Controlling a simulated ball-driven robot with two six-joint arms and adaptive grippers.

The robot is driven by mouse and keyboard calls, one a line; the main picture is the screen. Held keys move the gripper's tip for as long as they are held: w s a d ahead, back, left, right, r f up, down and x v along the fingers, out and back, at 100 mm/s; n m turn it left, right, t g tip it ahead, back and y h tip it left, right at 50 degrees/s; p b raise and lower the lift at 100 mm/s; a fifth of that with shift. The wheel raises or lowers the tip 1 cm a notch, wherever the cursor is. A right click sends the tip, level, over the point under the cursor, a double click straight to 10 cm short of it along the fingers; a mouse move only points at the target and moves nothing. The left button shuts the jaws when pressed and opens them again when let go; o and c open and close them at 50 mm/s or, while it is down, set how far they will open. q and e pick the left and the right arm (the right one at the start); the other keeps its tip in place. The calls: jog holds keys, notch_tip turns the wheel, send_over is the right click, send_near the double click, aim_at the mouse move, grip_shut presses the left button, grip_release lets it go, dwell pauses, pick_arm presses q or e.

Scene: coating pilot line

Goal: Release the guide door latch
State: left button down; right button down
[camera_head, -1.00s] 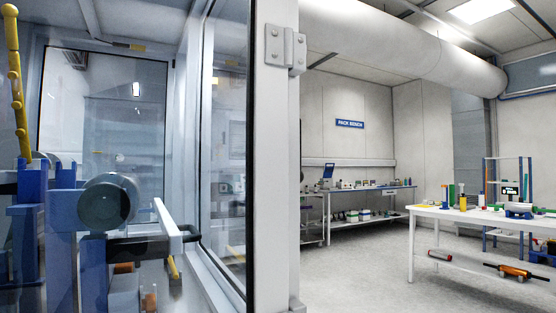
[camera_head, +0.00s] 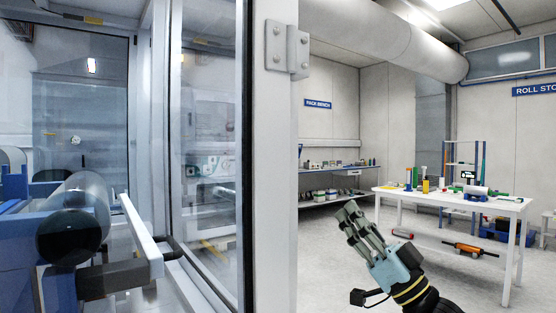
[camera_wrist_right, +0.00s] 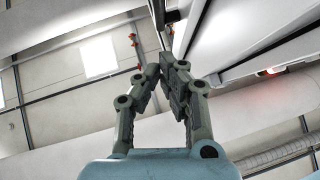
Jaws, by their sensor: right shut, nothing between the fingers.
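A framed glass door panel (camera_head: 208,165) with a dark edge stands at left-centre in the head view, beside a white post (camera_head: 272,165). A grey hinge-like bracket (camera_head: 287,48) is bolted to the post. I cannot pick out a latch with certainty. My right gripper (camera_head: 350,217) is raised in front of the room, to the right of the post and apart from it. In the right wrist view its fingers (camera_wrist_right: 170,68) point upward, tips together, shut and empty, with the ceiling behind. My left gripper is in neither view.
Behind the glass are a dark-ended roller (camera_head: 72,225) and a pale bar (camera_head: 142,230). A white table (camera_head: 450,198) with several items stands at right. A long bench (camera_head: 330,170) is at the back. Open floor lies between.

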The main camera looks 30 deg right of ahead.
jog(key=shift+d+r, duration=0.2)
jog(key=shift+r, duration=0.25)
jog(key=w+f+p+x, duration=0.2)
jog(key=p+x, duration=0.1)
jog(key=x, duration=0.9)
jog(key=shift+w+a+r, duration=0.25)
jog(key=shift+a, duration=0.25)
